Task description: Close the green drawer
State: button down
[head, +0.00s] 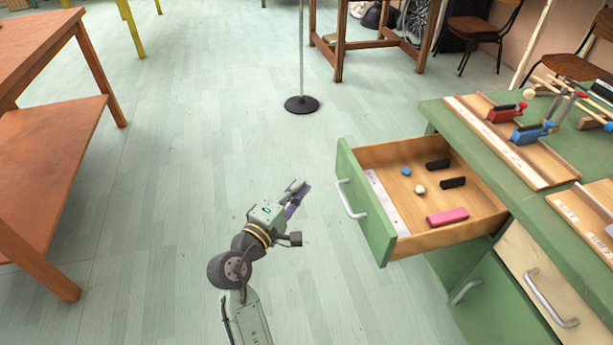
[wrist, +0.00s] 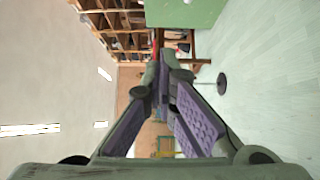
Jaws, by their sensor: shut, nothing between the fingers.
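The green drawer (head: 366,208) is pulled well out of the green bench on the right, its front facing left in the head view. Its silver handle (head: 351,200) is on that front. Inside lie a pink block (head: 447,217), two black blocks, a small blue piece, a white ball and a pale strip. My gripper (head: 301,190) is shut and empty, left of the drawer front and apart from it. In the wrist view its purple-padded fingers (wrist: 164,78) converge. A green panel (wrist: 186,12) at that view's top edge seems to be the drawer front.
The green bench top (head: 462,130) carries wooden trays with red and blue tools. A cream drawer (head: 530,270) and a green door are shut below. An orange table (head: 45,160) stands left. A pole on a black base (head: 301,104) stands ahead. Floor around my gripper is clear.

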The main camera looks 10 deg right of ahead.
jog(key=p, duration=0.2)
send_near(340, 151)
jog(key=w, duration=0.3)
jog(key=shift+d+p, duration=0.45)
jog(key=shift+d, duration=1.1)
